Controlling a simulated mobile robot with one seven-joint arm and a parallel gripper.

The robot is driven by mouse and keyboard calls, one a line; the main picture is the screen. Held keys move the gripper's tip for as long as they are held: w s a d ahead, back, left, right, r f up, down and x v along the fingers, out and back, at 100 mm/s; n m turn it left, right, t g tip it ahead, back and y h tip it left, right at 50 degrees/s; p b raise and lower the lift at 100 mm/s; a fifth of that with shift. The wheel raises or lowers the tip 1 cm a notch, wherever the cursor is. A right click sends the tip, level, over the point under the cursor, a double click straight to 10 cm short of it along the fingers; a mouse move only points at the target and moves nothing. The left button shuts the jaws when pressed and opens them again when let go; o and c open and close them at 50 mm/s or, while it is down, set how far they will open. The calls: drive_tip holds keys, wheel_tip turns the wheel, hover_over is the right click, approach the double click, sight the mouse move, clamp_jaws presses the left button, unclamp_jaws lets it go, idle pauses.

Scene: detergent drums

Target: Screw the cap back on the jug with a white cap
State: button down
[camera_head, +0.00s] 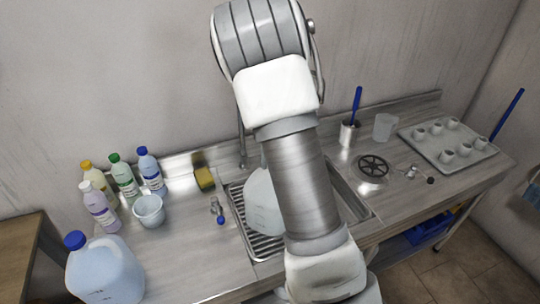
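A large translucent jug (260,207) stands on the ribbed metal drain rack (238,212), partly behind my arm. Its top is hidden, so I cannot tell whether a cap is on it. No loose white cap is clearly visible. Another large jug (105,273), pale blue with a blue cap, stands at the front left. My arm crosses the middle of the view. My gripper is not in view, so its state and what it may hold cannot be seen.
Several small bottles (123,180) and a pale cup (149,210) stand at the left. A yellow sponge (204,179) lies by the wall. At the right are a steel cup with a blue-handled tool (349,133), a clear beaker (384,127), a round drain (372,167) and a tray (434,151) of small cups.

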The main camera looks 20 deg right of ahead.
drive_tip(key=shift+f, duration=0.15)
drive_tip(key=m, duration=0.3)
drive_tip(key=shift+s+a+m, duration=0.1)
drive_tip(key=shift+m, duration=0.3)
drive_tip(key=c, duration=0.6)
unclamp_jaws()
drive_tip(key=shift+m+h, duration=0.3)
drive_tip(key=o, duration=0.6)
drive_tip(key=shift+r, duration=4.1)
